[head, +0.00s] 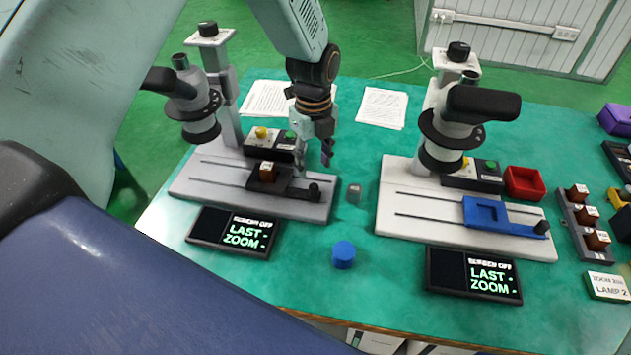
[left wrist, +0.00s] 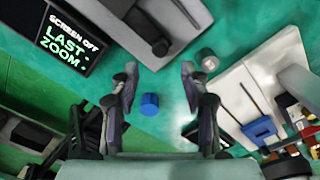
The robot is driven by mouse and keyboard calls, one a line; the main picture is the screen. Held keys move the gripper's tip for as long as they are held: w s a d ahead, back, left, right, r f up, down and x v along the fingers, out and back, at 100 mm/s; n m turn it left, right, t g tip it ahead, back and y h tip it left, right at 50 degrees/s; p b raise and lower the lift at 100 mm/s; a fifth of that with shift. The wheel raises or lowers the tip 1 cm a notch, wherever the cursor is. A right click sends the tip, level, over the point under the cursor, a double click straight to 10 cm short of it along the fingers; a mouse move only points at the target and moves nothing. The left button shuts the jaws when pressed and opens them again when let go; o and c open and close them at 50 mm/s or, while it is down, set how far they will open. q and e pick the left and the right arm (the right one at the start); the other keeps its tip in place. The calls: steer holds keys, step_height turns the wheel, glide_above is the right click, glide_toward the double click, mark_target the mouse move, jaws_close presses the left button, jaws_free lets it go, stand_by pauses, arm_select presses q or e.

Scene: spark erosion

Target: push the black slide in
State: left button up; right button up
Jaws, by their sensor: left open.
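The black slide (head: 290,188) sits on the rail of the grey base of the left microscope (head: 196,112). It carries a small brown block (head: 267,172), and its knob (head: 314,190) is at the right end. The slide also shows in the left wrist view (left wrist: 142,22), at the top, with its knob (left wrist: 160,47) towards the fingers. My left gripper (head: 327,150) is above and behind the knob, apart from it. In the left wrist view its two fingers (left wrist: 160,85) are spread with nothing between them. My right gripper is not in view.
A blue cylinder (head: 343,254) and a small grey piece (head: 354,194) stand on the green table. The right microscope (head: 450,140) has a blue slide (head: 485,212). Black screens (head: 232,232) and (head: 474,276) stand in front. A red tray (head: 524,184) is at right.

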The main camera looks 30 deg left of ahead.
mark_target(314, 185)
arm_select(q)
steer(key=shift+f, duration=0.4)
step_height(314, 185, down, 6)
steer(key=shift+s+a, duration=0.1)
steer(key=shift+f, duration=0.6)
steer(key=shift+c, duration=0.6)
steer(key=shift+r, duration=0.1)
jaws_close()
